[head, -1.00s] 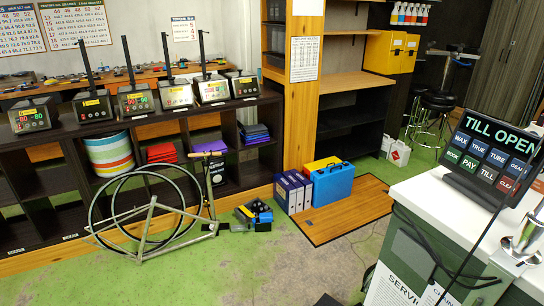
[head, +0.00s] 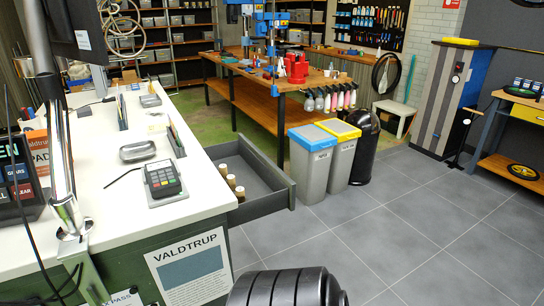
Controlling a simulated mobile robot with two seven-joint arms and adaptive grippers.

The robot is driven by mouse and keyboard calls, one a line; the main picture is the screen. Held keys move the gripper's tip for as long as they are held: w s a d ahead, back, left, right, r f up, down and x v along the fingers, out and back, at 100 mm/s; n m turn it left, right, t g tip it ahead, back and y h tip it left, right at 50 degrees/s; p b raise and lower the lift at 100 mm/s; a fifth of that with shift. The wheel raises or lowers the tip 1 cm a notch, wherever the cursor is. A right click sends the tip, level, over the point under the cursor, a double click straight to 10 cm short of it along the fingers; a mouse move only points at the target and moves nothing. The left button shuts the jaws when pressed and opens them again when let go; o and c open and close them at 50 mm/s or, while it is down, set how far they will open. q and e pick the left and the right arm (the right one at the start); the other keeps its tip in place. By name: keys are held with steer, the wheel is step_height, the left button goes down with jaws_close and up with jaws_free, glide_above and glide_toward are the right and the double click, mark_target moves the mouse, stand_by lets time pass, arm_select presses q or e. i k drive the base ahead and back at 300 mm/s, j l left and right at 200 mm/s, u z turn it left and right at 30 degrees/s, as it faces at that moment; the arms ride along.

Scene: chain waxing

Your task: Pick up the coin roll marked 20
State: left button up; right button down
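Several small brown cylinders with pale tops, which look like coin rolls (head: 231,181), stand in a row inside the open grey drawer (head: 268,202) on the right side of the white counter. They are too small to read, so I cannot tell which is marked 20. Neither of my grippers is in the head view.
The counter (head: 108,190) holds a card terminal (head: 163,180), a grey dish (head: 138,151) and a chrome post (head: 62,180). Two bins (head: 312,165) stand beyond the drawer. A ribbed black object (head: 287,288) is at the bottom. Tiled floor (head: 400,230) is clear at right.

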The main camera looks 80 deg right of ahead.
mark_target(230, 178)
steer(key=z, duration=0.5)
steer(key=l+z, duration=0.1)
steer(key=z, duration=0.85)
steer(key=i+z, duration=0.1)
steer(key=z, duration=0.4)
steer(key=i+l+z, duration=0.15)
steer(key=i+z, duration=0.15)
